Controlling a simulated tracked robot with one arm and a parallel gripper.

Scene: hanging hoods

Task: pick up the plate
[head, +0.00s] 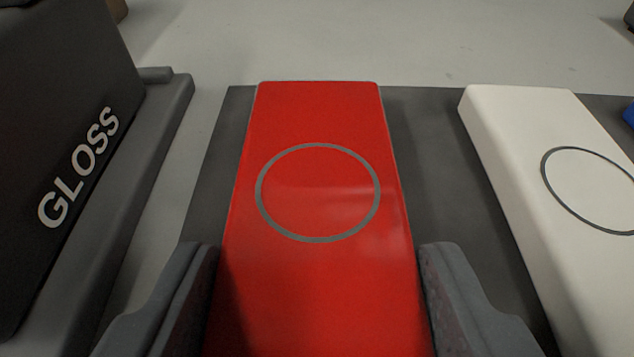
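A glossy red plate (318,115) with a thin grey ring marked on its top lies flat on a dark grey surface, in the middle of the view. My gripper (319,250) is open, with one grey finger on each side of the plate's near part. The inner finger faces show a reddish tint beside the plate's long edges. The gaps look narrow, and I cannot tell whether either finger touches. The plate's near end runs out of the bottom of the frame.
A white plate (535,125) with a similar ring lies to the right on the same dark surface (430,130). A black block lettered GLOSS (60,120) stands on the left with a grey ledge. Pale floor (330,45) lies clear beyond. A blue thing (628,115) shows at the right edge.

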